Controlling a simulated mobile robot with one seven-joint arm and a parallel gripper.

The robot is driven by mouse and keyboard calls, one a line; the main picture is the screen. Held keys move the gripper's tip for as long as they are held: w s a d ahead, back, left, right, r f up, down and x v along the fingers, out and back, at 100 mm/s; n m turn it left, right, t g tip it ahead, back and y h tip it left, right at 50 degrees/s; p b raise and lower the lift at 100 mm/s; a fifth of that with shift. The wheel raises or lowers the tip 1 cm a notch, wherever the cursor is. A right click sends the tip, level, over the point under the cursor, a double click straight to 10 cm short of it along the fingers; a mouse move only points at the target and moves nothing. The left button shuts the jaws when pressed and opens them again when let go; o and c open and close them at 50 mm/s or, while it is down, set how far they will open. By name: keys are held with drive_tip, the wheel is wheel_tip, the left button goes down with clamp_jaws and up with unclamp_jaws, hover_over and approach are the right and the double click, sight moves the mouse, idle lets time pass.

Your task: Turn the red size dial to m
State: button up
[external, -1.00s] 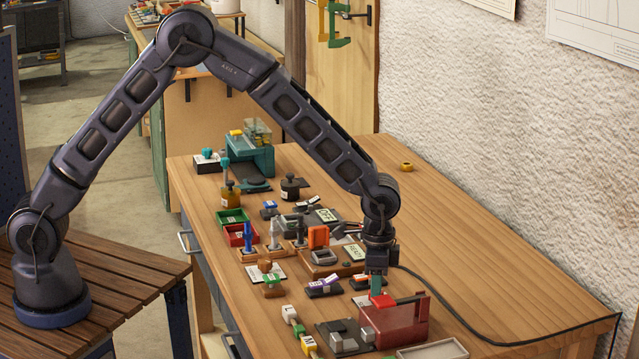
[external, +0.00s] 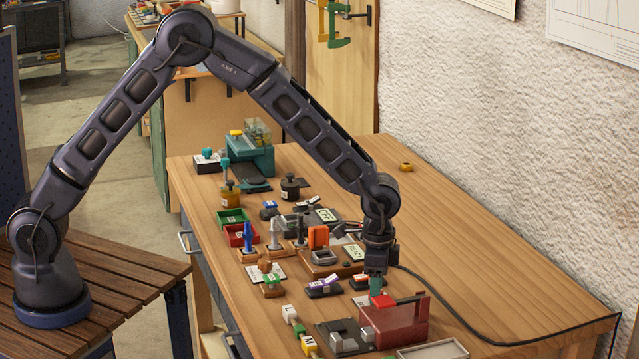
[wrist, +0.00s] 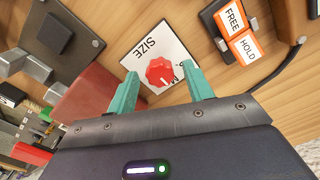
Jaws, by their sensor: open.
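The red size dial (wrist: 160,71) sits on a white square plate (wrist: 143,47) marked SIZE in the wrist view. A letter M shows at the plate's edge near the right finger; the other letters are hidden or unreadable. I cannot tell exactly where the dial points. My gripper (wrist: 158,74) is open, with one teal finger at each side of the dial. I see no clear contact. In the external view my gripper (external: 376,289) points down over the table, and the dial cannot be made out behind it.
A translucent red box (external: 402,322) stands close to my gripper on the front side. A dark plate with grey blocks (external: 342,338) lies to its left. FREE and HOLD labels (wrist: 240,33) are near the dial. The table's right side (external: 490,270) is mostly clear, except for a black cable.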

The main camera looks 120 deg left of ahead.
wheel_tip(320, 180, up, 11)
idle(0.5)
drive_tip(key=shift+f, duration=0.15)
drive_tip(key=s+d+r+m+t, duration=0.1)
drive_tip(key=s+d+r, duration=0.7)
drive_tip(key=d+r, duration=0.25)
drive_tip(key=s+d+r+m+t, duration=0.1)
drive_tip(key=s+d+r, duration=0.6)
drive_tip(key=d+r, duration=0.3)
drive_tip(key=s+d+t, duration=0.1)
drive_tip(key=s+d, duration=0.3)
drive_tip(key=s, duration=0.4)
drive_tip(key=s+d+m, duration=0.1)
drive_tip(key=s+d, duration=0.4)
drive_tip(key=s, duration=0.4)
drive_tip(key=s+d+t, duration=0.1)
drive_tip(key=s+d, duration=0.4)
drive_tip(key=s, duration=0.4)
drive_tip(key=shift+s+t, duration=0.25)
drive_tip(key=shift+t, duration=0.05)
